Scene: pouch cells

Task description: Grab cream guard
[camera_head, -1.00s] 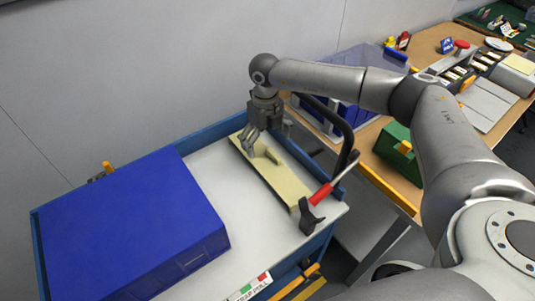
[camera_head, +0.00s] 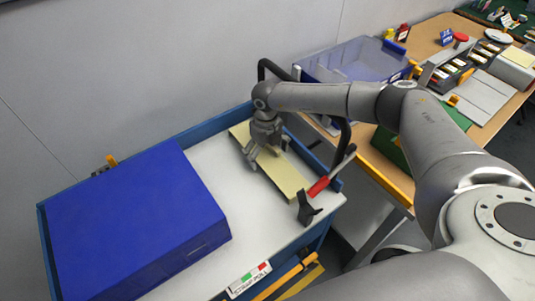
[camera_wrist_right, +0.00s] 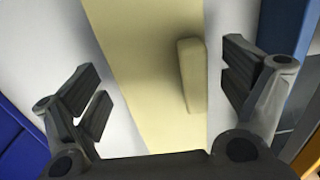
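The cream guard (camera_head: 285,178) is a long flat cream board with a raised bar-shaped handle. It lies on the white top of a blue-edged cart. In the right wrist view the guard (camera_wrist_right: 130,60) runs between my fingers, with its handle (camera_wrist_right: 191,75) right of the middle. My right gripper (camera_head: 264,160) is open above the guard, pointing down. In the right wrist view its fingers (camera_wrist_right: 167,85) are spread on both sides of the guard, apart from the handle. My left gripper is not in view.
A large blue box (camera_head: 135,220) fills the left of the cart (camera_head: 215,165). A red-handled tool with a black end (camera_head: 318,187) is at the guard's near end. A wooden bench (camera_head: 425,45) with a clear blue bin (camera_head: 350,62) stands behind right.

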